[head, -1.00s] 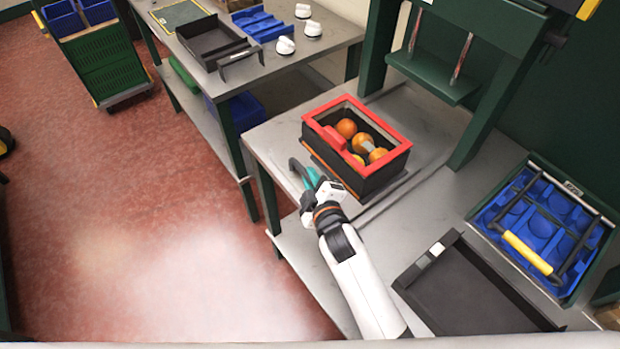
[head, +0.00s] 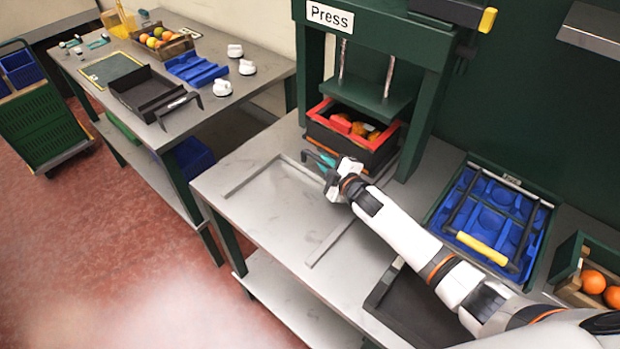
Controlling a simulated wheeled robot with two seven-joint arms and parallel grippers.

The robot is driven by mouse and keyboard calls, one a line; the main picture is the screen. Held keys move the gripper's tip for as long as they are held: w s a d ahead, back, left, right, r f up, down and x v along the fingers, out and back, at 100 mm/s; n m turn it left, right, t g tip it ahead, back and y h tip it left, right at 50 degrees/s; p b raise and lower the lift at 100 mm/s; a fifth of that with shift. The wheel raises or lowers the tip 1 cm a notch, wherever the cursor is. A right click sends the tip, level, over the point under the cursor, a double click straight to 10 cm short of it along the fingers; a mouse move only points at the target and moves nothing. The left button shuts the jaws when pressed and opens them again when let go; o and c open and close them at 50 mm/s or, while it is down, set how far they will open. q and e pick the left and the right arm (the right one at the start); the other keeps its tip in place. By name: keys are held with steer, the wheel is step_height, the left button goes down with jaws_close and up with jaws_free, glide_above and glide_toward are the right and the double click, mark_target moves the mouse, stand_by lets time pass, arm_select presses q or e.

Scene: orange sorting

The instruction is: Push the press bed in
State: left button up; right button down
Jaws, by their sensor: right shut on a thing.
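The press (head: 440,45) is a dark green frame with a "Press" sign and a plate on two rods. The press bed with its red-rimmed black box (head: 350,143) sits between the posts, partly under the plate. Oranges (head: 374,135) and a red block (head: 341,124) show inside the box; its far part is hidden by the plate. My right gripper (head: 322,163) is at the front of the box, shut on a dark handle (head: 312,155). My left gripper is not in view.
Two rails (head: 328,243) lie on the bare grey table in front of the press. A blue moulded tray (head: 495,220) with a yellow-handled frame is at the right. A black tray (head: 412,305) lies under my right arm. Oranges (head: 593,282) sit in a crate at far right.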

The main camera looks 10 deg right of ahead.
mark_target(334, 157)
steer(key=shift+w+d, duration=0.8)
steer(key=shift+d, duration=0.3)
steer(key=shift+d+r, duration=0.1)
steer(key=shift+d, duration=0.05)
steer(key=c, duration=1.5)
jaws_free()
steer(key=shift+w, duration=0.1)
steer(key=shift+o, duration=0.5)
steer(key=shift+d, duration=0.15)
